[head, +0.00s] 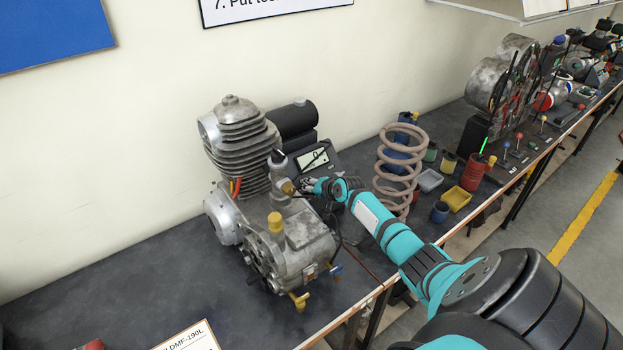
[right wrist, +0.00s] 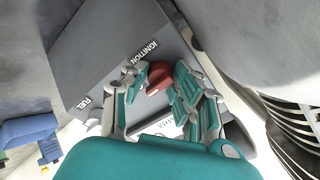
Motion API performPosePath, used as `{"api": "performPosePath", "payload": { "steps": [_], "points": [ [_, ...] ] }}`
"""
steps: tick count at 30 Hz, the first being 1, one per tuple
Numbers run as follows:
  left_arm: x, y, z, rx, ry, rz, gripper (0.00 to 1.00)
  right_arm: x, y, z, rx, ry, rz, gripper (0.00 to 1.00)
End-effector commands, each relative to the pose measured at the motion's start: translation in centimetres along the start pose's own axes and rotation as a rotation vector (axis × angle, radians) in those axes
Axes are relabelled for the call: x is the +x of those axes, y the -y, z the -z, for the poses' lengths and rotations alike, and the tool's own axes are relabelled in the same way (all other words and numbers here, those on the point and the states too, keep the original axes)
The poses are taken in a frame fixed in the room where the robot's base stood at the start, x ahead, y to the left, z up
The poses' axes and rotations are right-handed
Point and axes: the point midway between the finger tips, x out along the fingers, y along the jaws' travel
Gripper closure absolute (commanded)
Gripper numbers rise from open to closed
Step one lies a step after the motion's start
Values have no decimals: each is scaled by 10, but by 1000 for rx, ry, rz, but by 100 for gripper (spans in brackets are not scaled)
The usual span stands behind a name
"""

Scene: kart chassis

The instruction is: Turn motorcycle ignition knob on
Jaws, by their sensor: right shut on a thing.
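The red ignition knob (right wrist: 157,77) sits on a grey panel (right wrist: 108,50) beside the printed word IGNITION in the right wrist view. My right gripper (right wrist: 160,88) is shut on the knob, with a teal finger on each side of it. In the head view my right gripper (head: 308,187) reaches in from the right to the side of the metal motorcycle engine (head: 238,135), below a small display (head: 312,158). The knob itself cannot be made out there. My left gripper is not in view.
A coil spring (head: 400,165) stands just right of my gripper, near a red container (head: 473,172) and a yellow tray (head: 456,198). The workbench (head: 100,285) is mostly clear left of the engine. A printed card (head: 190,340) lies at the front.

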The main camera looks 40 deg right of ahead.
Motion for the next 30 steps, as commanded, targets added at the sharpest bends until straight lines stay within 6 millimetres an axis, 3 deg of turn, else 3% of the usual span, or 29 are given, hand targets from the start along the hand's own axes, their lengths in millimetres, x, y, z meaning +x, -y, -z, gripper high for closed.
{"api": "performPosePath", "payload": {
  "steps": [18,19,21,24,30],
  "points": [
    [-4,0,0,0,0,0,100,0,0,1,42,-4,-1,100],
    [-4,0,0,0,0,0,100,0,0,1,42,-4,-1,71],
    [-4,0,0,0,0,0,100,0,0,1,41,-4,-1,61],
    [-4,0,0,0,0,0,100,0,0,1,41,-4,-1,50],
    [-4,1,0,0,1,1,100,0,0,1,40,-3,-1,50]
  ]
}}
